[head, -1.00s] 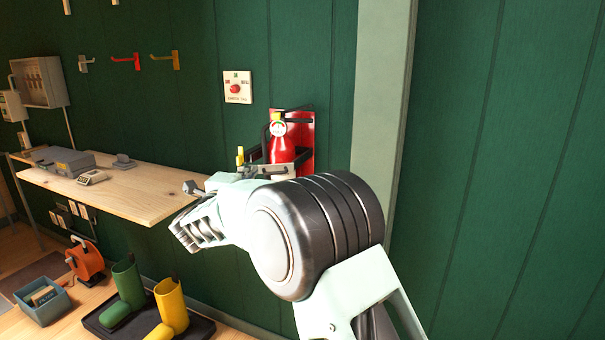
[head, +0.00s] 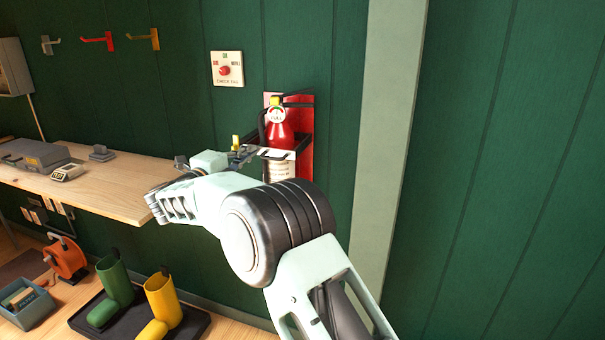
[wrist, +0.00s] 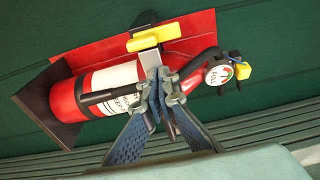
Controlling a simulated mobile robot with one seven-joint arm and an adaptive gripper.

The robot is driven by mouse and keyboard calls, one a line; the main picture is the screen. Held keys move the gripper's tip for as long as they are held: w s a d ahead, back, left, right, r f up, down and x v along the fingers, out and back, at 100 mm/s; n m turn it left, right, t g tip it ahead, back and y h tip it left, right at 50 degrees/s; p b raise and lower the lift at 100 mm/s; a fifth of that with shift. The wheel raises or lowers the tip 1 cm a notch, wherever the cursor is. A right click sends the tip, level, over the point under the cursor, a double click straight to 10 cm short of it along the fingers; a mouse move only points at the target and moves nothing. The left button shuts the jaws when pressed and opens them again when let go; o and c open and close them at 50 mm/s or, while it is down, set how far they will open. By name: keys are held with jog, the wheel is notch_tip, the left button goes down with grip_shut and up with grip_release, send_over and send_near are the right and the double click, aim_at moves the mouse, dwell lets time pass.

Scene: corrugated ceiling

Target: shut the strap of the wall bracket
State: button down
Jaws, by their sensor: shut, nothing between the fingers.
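The wall bracket has a red back plate (head: 306,130) on the green wall and holds a red fire extinguisher (head: 279,133) upright. A yellow tab (head: 236,142) stands left of the extinguisher. In the wrist view, this tab (wrist: 156,40) tops a grey metal strip (wrist: 149,62) that runs down behind my fingers. My gripper (wrist: 160,88) is shut and empty, its tips in front of the extinguisher beside this strip. Contact is unclear. My fingers hide part of the strap, and I cannot tell whether it is latched.
A wooden shelf (head: 110,195) with a grey case (head: 35,154) is left of my arm. A switch plate (head: 227,69) is above. A pale post (head: 390,140) stands right of the bracket. Boots (head: 160,298) stand in a tray on the floor.

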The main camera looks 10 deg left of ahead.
jog(key=shift+w+r, duration=0.2)
jog(key=shift+w, duration=0.1)
